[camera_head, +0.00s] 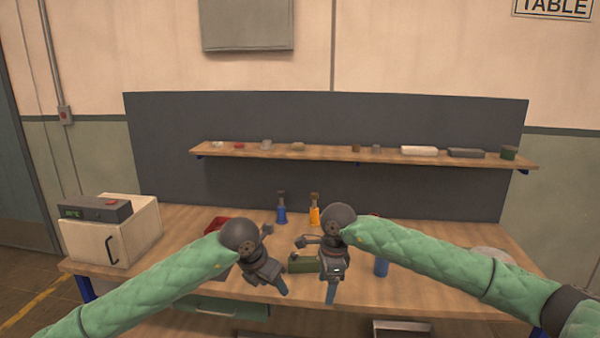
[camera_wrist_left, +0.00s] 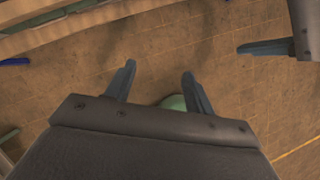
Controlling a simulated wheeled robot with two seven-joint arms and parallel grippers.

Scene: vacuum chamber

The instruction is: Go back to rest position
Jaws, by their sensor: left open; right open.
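My left gripper (camera_head: 283,291) hangs at the front edge of the workbench, pointing down, with its arm coming in from the left. In the left wrist view its two fingers (camera_wrist_left: 158,82) are spread apart with nothing between them and the floor below. My right gripper (camera_head: 330,290) hangs close beside it on the right, also pointing down. Its fingertips are small in the head view, and no object shows in them. A grey-blue finger at the right of the left wrist view (camera_wrist_left: 268,47) appears to belong to it.
The wooden workbench (camera_head: 180,228) holds a white box-shaped device (camera_head: 90,240) at left, a green box (camera_head: 303,263) behind my grippers, a blue bottle (camera_head: 281,214) and an orange bottle (camera_head: 315,215). A shelf (camera_head: 330,153) with small items runs above. Both arms overhang the bench.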

